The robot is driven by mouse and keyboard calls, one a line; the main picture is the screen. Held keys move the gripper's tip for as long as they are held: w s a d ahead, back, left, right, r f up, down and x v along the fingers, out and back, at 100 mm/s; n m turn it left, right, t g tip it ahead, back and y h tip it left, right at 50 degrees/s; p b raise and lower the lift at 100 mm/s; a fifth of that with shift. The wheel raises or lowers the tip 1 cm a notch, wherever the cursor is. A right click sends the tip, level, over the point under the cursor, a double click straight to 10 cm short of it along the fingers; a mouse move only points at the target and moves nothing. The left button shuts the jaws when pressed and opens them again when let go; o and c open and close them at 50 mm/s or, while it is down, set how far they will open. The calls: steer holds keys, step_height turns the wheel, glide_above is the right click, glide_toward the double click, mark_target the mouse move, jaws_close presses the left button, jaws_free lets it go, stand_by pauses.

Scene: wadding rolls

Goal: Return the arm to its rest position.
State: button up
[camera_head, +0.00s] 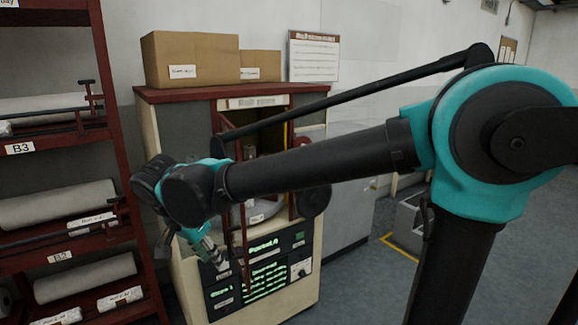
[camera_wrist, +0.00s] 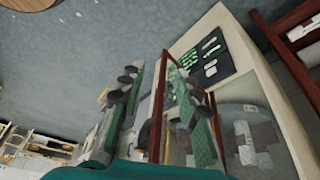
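My arm reaches across the head view from the right, its elbow bent. My gripper (camera_head: 212,258) points down in front of the machine's lower panel. In the wrist view my gripper (camera_wrist: 153,64) shows two green fingers with dark joints, spread apart. I see nothing held between them. The machine's red-framed door (camera_wrist: 158,110) stands open; one of its bars shows in the gap between the fingers. In the head view the door (camera_head: 243,235) is close beside the gripper, partly behind my arm; I cannot tell whether they touch.
The cream machine (camera_head: 187,285) has a lit green control panel (camera_head: 265,275) and cardboard boxes (camera_head: 190,60) on top. A red rack (camera_head: 112,130) with white rolls (camera_head: 57,204) stands close on the left. Open grey floor (camera_head: 365,285) lies to the right.

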steer(key=w+d+f+n, duration=0.1)
steer(key=w+d+f, duration=0.15)
steer(key=d, duration=0.35)
steer(key=w+d+f+n+g+y, duration=0.1)
steer(key=w+d+f, duration=0.15)
steer(key=d, duration=0.45)
steer(key=w+d+f+n, duration=0.1)
steer(key=w+d+f, duration=0.1)
steer(key=d+f, duration=0.3)
steer(key=s+d+f+n, duration=0.1)
steer(key=d+f, duration=0.3)
steer(key=d, duration=0.6)
steer(key=s+d+f+n+t+y, duration=0.1)
steer(key=s+d+f, duration=0.3)
steer(key=d, duration=0.6)
steer(key=shift+s+f+n+t, duration=0.2)
steer(key=shift+f+n+t, duration=0.1)
steer(key=shift+n, duration=0.2)
steer(key=shift+a+r, duration=0.1)
